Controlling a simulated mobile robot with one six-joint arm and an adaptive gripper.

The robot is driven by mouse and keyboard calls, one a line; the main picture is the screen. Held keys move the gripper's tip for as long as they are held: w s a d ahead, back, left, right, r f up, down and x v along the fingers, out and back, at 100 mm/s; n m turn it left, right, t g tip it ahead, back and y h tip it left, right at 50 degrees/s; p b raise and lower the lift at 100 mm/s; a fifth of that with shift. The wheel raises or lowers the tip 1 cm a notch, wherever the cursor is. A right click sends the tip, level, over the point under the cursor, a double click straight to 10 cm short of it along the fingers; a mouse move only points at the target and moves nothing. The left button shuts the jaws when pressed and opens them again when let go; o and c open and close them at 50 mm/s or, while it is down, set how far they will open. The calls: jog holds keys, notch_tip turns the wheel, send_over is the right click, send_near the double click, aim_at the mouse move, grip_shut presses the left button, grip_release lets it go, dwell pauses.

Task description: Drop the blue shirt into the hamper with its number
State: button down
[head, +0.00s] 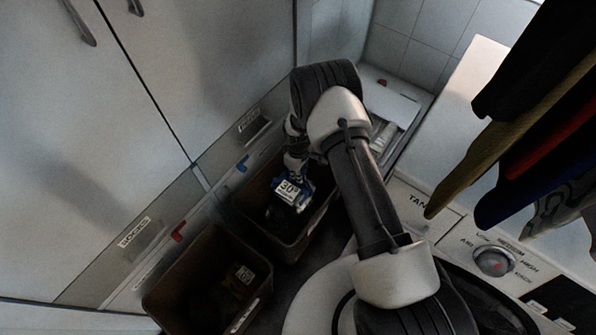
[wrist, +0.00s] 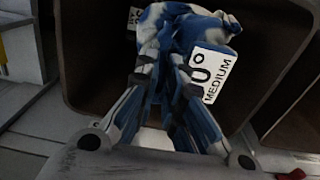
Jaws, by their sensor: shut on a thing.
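The blue and white shirt (head: 303,198) hangs from my gripper (head: 297,172) at the mouth of the brown upper hamper (head: 275,238). A white tag reading 30° is with the shirt. In the wrist view the blue and white cloth (wrist: 185,24) is bunched between and beyond the fingertips of my gripper (wrist: 165,75), which is shut on it. The tag (wrist: 208,72) there shows a 0° and MEDIUM; its first digit is hidden. Dark contents lie below the shirt. I cannot tell whether the shirt touches them.
A second brown hamper (head: 172,297) at the lower left holds dark cloth with a tag. White cabinets (head: 75,130) stand at the left. Hanging garments (head: 545,120) and a machine with a dial (head: 494,261) are at the right. A white box (head: 388,100) stands behind.

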jog(key=shift+f, duration=0.65)
jog(key=c, duration=1.6)
grip_release()
jog(key=shift+c, duration=0.2)
jog(key=shift+r, duration=0.1)
notch_tip(320, 180, up, 12)
